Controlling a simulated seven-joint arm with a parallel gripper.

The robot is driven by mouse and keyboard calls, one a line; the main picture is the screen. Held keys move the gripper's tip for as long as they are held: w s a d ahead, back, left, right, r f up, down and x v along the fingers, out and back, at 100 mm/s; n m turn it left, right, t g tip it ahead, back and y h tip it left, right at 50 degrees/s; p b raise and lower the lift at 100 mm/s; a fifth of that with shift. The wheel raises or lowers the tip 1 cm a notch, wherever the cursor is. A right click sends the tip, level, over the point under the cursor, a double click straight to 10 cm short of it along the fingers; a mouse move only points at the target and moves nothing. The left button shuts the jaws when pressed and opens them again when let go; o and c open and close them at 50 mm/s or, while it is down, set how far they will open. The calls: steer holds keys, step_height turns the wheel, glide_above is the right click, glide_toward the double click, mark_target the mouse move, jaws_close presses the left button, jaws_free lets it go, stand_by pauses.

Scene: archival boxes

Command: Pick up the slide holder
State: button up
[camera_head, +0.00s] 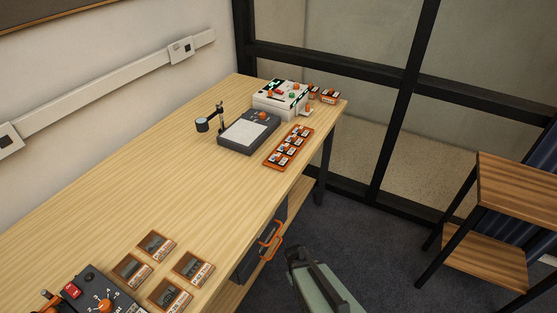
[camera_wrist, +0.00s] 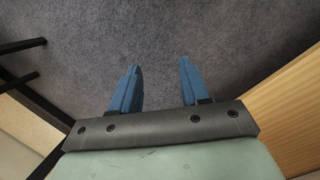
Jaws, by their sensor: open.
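An orange tray (camera_head: 271,163) with several small slide-like pieces in it lies on the table near its right edge; it looks like the slide holder, though I cannot be sure. Several brown square cards with pictures and labels, such as this one (camera_head: 193,268), lie flat on the table at the lower left. My gripper (camera_wrist: 159,63) is open, with its two blue fingers apart and nothing between them. It hangs over the grey carpet beside the table, away from the tray. The tray is not in the wrist view.
The wooden table (camera_head: 130,190) has a wide clear middle. A grey device (camera_head: 247,132), a dark cup (camera_head: 202,125) and a white box (camera_head: 281,99) stand at the far end. A dark control box (camera_head: 104,290) is at lower left. A wooden shelf stand (camera_head: 515,190) is at right.

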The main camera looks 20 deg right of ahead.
steer(key=w+d+r+t+h, duration=0.1)
steer(key=w+d+r+t, duration=0.2)
steer(key=w, duration=0.5)
steer(key=w+d+r+t+h, duration=0.1)
steer(key=w+d+r, duration=0.3)
steer(key=w+d, duration=0.3)
steer(key=w+d+r+n+t+h, duration=0.1)
steer(key=w+d+r+t, duration=0.1)
steer(key=w+d+r, duration=0.5)
steer(key=w+d+r+t+h, duration=0.2)
steer(key=w+d+r+t, duration=0.15)
steer(key=w+r, duration=0.7)
steer(key=w+d+r+n+t+h, duration=0.1)
steer(key=w+d+r+t, duration=0.1)
steer(key=w+d+r, duration=0.75)
step_height(320, 180, up, 19)
steer(key=m+g+y, duration=0.8)
steer(key=m+g, duration=0.1)
steer(key=m, duration=0.3)
glide_above(278, 155)
steer(key=shift+d+f, duration=0.1)
steer(key=shift+f, duration=6.4)
steer(key=shift+c, duration=0.3)
